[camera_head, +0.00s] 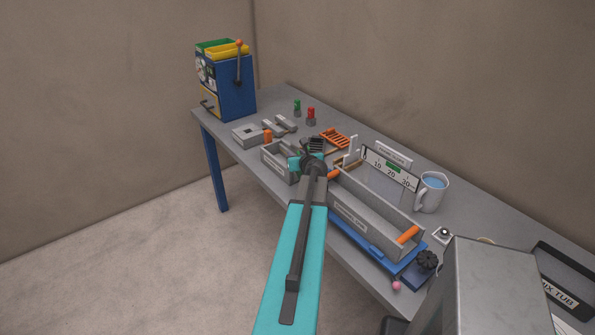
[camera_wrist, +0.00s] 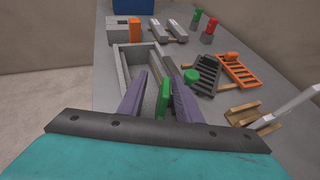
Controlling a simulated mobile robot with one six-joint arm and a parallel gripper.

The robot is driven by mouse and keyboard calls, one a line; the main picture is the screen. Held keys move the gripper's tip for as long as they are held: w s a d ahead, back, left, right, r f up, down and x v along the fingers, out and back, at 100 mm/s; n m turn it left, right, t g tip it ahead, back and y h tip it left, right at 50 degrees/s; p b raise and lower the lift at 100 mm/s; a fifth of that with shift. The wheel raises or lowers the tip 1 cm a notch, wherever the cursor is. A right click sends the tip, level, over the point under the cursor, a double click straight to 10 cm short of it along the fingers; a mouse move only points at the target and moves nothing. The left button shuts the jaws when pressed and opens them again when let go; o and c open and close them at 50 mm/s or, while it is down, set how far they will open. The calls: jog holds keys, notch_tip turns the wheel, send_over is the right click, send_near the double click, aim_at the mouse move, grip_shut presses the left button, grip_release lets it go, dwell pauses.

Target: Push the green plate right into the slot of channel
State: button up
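In the wrist view the green plate (camera_wrist: 163,99) stands edge-on between the two purple fingers of my gripper (camera_wrist: 160,88). The fingers are apart, with a gap on the plate's left; I cannot tell whether the right finger touches it. A grey open-topped trough (camera_wrist: 122,70), likely the channel, lies just ahead and left of the fingers. Its slot and its near end are hidden by my gripper. In the head view the trough (camera_head: 273,162) sits near the table's front edge, with my gripper (camera_head: 313,148) at its right end.
An orange rack (camera_wrist: 238,72) lies beyond. A long grey tray (camera_head: 370,214) with orange handles, a scale board (camera_head: 388,170) and a mug (camera_head: 431,192) stand to the right.

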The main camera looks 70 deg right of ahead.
jog(key=shift+s+d, duration=0.1)
jog(key=shift+s, duration=0.2)
grip_shut()
dwell(1.3)
